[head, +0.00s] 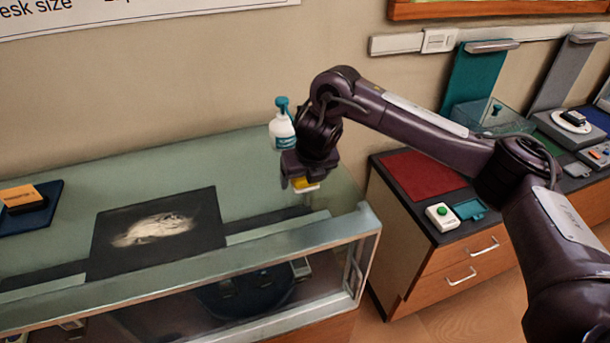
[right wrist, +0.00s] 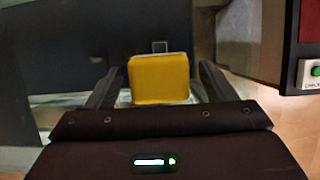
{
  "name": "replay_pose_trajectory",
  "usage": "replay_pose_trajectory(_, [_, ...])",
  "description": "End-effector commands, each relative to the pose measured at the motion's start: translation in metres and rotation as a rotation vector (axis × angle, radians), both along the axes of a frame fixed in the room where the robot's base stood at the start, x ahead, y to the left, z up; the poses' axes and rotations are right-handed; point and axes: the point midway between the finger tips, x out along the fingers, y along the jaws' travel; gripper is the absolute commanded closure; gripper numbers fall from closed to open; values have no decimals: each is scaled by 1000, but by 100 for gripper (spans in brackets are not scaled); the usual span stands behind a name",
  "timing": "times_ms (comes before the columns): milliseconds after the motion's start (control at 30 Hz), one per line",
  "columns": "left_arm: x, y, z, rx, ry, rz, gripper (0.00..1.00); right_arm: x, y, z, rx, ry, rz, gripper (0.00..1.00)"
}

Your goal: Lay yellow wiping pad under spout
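The yellow wiping pad (head: 306,186) shows just below my right gripper (head: 304,182), near the right end of the glass-topped counter. In the right wrist view the pad (right wrist: 159,78) lies between the two fingers of that gripper (right wrist: 158,80), with a narrow gap on each side. The fingers look open; I cannot tell whether the pad rests on a surface. A white bottle with a teal pump top (head: 282,128) is just left of and behind my right wrist; its base is partly hidden. My left gripper is not in view.
A black mat with a whitish smear (head: 100,255) lies on the glass counter (head: 75,175). A dark blue tray (head: 52,190) with an orange-and-black item is at left. A wooden cabinet (head: 440,262) with a red panel and green-button box (head: 441,216) stands right, across a gap.

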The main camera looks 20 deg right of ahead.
Motion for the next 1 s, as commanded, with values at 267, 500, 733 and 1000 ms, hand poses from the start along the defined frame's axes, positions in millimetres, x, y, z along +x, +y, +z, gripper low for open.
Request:
replay_pose_trajectory(267, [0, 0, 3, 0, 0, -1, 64, 0, 0, 4, 0, -1, 0, 23])
replay_pose_trajectory(500, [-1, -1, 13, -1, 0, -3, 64, -10, -1, 36, -3, -6, 2, 23])
replay_pose_trajectory(733, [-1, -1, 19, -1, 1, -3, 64, -27, -2, 76, -3, -7, 2, 23])
replay_pose_trajectory(1000, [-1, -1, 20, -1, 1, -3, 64, -41, -2, 107, -1, -4, 1, 23])
